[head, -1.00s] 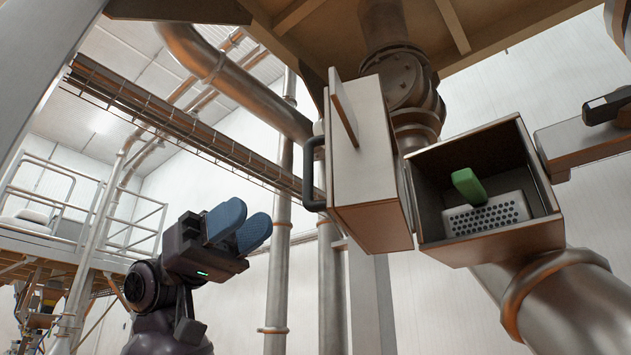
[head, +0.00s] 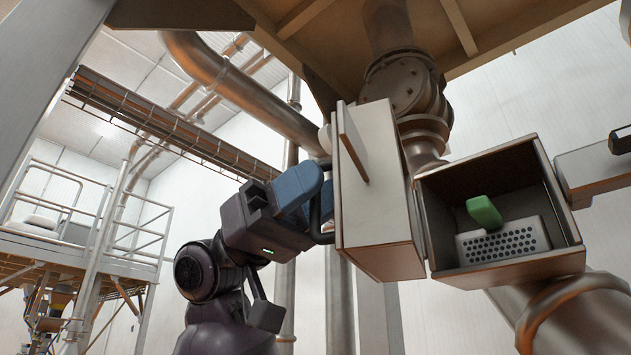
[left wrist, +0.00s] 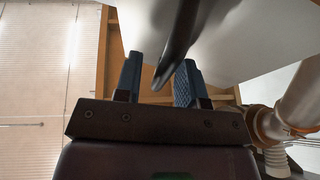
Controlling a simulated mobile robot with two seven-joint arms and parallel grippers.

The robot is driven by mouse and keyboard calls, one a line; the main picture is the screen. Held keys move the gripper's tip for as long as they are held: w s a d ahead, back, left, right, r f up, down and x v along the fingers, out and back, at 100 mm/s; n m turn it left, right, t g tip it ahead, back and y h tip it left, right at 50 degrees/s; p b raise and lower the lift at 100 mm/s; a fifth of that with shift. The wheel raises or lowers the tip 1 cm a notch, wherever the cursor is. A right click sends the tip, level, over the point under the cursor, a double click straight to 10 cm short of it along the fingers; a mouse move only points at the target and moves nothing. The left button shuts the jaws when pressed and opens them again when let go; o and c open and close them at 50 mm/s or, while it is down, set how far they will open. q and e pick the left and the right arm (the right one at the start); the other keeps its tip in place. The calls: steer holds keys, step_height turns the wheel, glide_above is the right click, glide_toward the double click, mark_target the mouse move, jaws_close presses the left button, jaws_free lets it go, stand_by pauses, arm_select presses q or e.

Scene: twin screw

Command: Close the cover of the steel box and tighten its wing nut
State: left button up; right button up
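The steel box (head: 432,225) stands open, its mouth facing me. Its cover (head: 378,215) is swung out to the left and shows as a pale, brown-edged box shape with a plate (head: 353,146) sticking out. A black bar handle (head: 321,205) is on the cover's left side. My left gripper (head: 318,190) is at this handle. In the left wrist view, its blue fingers (left wrist: 158,82) are apart, with the dark handle (left wrist: 178,45) running between them; I see a gap on both sides. I cannot make out the wing nut clearly. My right gripper is not in view.
Inside the box are a perforated metal block (head: 505,242) and a green piece (head: 484,212). A bracket (head: 590,172) with a black part (head: 622,141) juts out at the right. Pipes and a post stand behind the cover; a railed platform (head: 85,235) is far left.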

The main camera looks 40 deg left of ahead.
arm_select(q)
jaws_close()
steer(key=shift+d, duration=0.1)
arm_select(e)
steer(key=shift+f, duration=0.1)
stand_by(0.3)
